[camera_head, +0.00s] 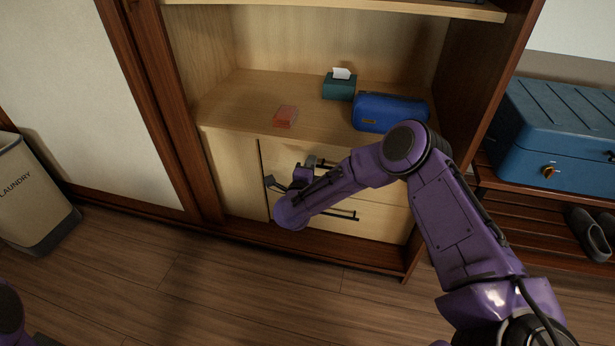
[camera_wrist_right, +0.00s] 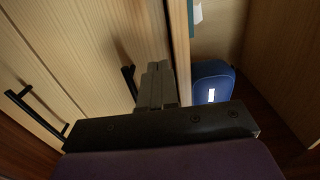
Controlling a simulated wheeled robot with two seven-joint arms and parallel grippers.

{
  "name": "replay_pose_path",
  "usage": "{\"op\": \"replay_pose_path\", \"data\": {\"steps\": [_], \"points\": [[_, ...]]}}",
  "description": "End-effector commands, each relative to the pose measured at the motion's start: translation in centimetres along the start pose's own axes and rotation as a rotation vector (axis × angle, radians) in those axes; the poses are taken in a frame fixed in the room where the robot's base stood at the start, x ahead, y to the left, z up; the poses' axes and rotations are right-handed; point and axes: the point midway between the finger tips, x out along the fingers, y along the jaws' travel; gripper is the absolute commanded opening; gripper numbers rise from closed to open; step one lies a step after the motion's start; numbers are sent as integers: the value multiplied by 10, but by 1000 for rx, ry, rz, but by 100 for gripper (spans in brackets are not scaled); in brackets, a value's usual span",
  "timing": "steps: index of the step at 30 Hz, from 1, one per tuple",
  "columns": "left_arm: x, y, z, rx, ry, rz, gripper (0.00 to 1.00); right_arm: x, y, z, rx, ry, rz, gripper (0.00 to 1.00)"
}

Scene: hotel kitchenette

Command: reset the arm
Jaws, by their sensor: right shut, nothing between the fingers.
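My right arm is purple and reaches in from the lower right in the head view, bent at the elbow. My right gripper (camera_head: 311,163) is in front of the cabinet's drawer fronts, partly hidden by its own wrist. In the right wrist view its fingers (camera_wrist_right: 157,85) are together with nothing between them. A dark drawer handle (camera_wrist_right: 130,82) shows just beside the fingers; whether they touch it I cannot tell. My left gripper is out of view; only a bit of purple shows at the lower left corner of the head view.
A lower drawer handle (camera_head: 342,215) sticks out. A laundry basket (camera_head: 30,195) stands left, a blue chest (camera_head: 555,135) right. The floor in front is clear.

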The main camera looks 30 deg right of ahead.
Motion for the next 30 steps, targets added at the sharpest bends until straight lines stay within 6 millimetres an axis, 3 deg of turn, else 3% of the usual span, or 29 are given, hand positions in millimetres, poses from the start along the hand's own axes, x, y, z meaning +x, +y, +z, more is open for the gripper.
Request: {"op": "replay_pose_path", "data": {"steps": [3,9,17,20,23,25,27,30], "points": [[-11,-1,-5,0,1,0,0,-35,-4,2,-2,-8,0,0],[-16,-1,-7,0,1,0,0,-71,0,1,0,-2,2,0],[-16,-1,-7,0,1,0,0,-80,1,0,0,0,2,0],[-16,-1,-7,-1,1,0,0,-81,6,9,-65,-48,21,0],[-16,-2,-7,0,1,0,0,-113,49,14,-326,-244,142,0],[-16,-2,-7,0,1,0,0,-152,95,-2,-561,-413,249,0],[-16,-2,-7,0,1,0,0,-192,135,-31,-772,-563,356,0],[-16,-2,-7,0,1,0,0,-242,176,-83,-1013,-733,496,0]]}}
